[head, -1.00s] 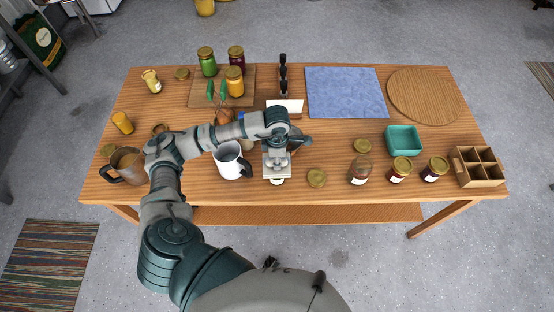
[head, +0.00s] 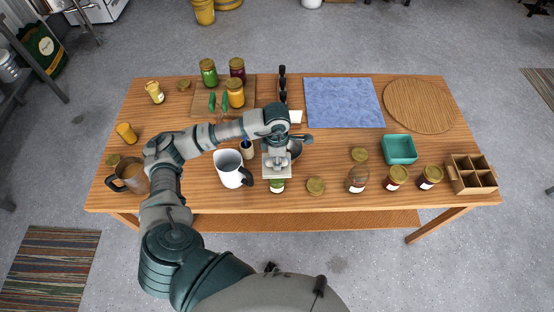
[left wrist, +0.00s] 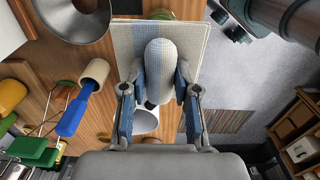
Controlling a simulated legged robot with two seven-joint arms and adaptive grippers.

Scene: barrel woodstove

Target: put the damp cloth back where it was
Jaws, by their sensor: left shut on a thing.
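The damp cloth (head: 276,174) is a small, pale, flat square with a raised, pinched middle. My left gripper (head: 278,158) is shut on that middle and holds the cloth above the front part of the table. In the left wrist view my left gripper (left wrist: 158,100) has its blue-padded fingers on both sides of the cloth's light grey bulge. The flat part of the cloth (left wrist: 125,40) spreads behind it. A green jar with a white label (head: 277,186) shows just below the cloth; I cannot tell whether they touch. My right gripper is out of view.
A white mug (head: 230,172) stands left of the cloth, and a loose lid (head: 316,186) lies right of it. A grey funnel (left wrist: 72,15) and a blue-handled brush (left wrist: 78,108) are close by. Several jars stand farther right. A blue mat (head: 343,102) lies behind.

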